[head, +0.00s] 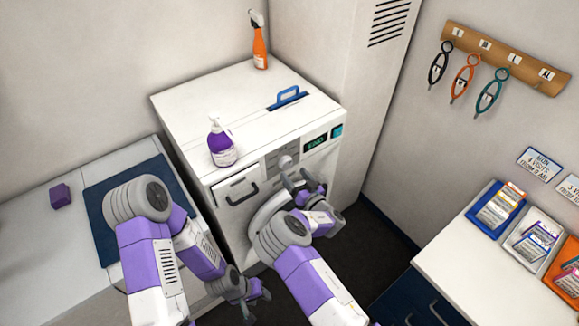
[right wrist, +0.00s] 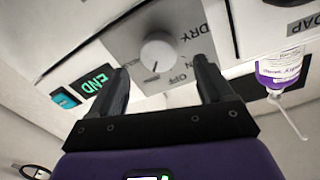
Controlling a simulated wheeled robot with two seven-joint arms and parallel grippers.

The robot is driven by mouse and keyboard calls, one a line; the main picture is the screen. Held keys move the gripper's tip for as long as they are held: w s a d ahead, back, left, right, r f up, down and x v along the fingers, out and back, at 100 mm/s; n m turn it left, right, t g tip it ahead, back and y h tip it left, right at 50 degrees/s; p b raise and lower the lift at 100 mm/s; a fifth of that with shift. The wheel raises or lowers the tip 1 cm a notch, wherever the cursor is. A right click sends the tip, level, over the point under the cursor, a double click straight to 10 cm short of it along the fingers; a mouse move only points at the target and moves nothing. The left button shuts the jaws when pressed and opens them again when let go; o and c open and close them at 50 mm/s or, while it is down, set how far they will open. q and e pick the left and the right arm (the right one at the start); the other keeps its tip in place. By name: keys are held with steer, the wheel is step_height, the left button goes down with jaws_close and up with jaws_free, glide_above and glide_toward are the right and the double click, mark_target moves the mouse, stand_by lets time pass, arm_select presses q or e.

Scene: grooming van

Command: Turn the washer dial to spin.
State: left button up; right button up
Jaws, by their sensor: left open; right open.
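The white washer (head: 240,115) stands in the corner. Its round pale dial (head: 285,162) sits on a grey panel on the front's upper edge. In the right wrist view the dial (right wrist: 158,55) is seen tilted, with DRY and OFF lettering beside it; other labels are partly hidden, and I cannot tell which setting it points to. My right gripper (head: 303,183) is open just in front of the panel. In the right wrist view its fingers (right wrist: 162,75) are either side of the dial's line of sight, apparently short of touching it. My left gripper (head: 253,300) is open and empty, low before the washer.
A display (head: 316,141) reading END is right of the dial. A soap drawer (head: 237,188) with a dark handle is left of it.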

mark_target(288, 165)
steer(key=shift+x, duration=2.25)
steer(key=shift+d, duration=0.1)
steer(key=c, duration=1)
